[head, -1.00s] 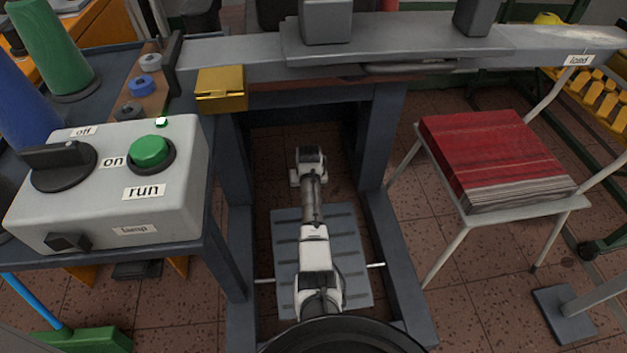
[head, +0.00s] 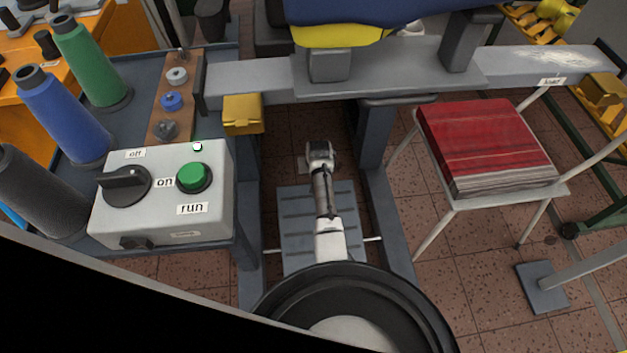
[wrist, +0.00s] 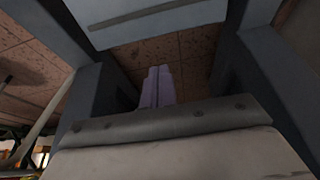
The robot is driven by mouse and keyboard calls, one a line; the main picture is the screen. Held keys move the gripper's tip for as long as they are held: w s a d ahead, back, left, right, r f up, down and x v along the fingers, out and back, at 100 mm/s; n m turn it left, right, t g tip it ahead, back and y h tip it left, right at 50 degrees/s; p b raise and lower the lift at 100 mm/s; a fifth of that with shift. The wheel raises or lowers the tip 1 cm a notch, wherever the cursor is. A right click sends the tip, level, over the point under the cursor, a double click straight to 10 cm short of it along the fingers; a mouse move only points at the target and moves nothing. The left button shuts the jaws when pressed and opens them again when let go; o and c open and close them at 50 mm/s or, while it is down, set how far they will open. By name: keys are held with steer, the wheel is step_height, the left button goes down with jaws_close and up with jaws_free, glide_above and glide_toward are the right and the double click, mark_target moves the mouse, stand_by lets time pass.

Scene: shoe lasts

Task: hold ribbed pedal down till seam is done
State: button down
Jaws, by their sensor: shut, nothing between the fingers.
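The ribbed pedal (head: 298,228) is a blue-grey plate with dark ribs, low between the legs of the machine stand. In the wrist view its plate (wrist: 150,20) with one dark rib fills the top. My arm reaches down over it in the head view, its end near the pedal's far edge; the fingers cannot be made out there. In the wrist view my gripper (wrist: 158,85) is shut and empty, the pale fingers showing against the floor beside the plate edge. Contact and whether the pedal is pressed cannot be told. No seam is visible.
A grey box (head: 165,205) with a dark knob, green run button (head: 193,177) and pale lamp (head: 197,147) stands left. Thread cones stand behind it. A chair (head: 500,197) with a red stack (head: 485,145) is right. Stand legs (head: 375,150) flank the pedal closely.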

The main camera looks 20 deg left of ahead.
steer(key=b+x, duration=0.4)
steer(key=b, duration=0.1)
steer(key=b+x, duration=0.5)
steer(key=b, duration=0.1)
steer(key=b+x, duration=0.5)
steer(key=b, duration=0.1)
steer(key=shift+s+d+f, duration=0.1)
steer(key=shift+s, duration=0.15)
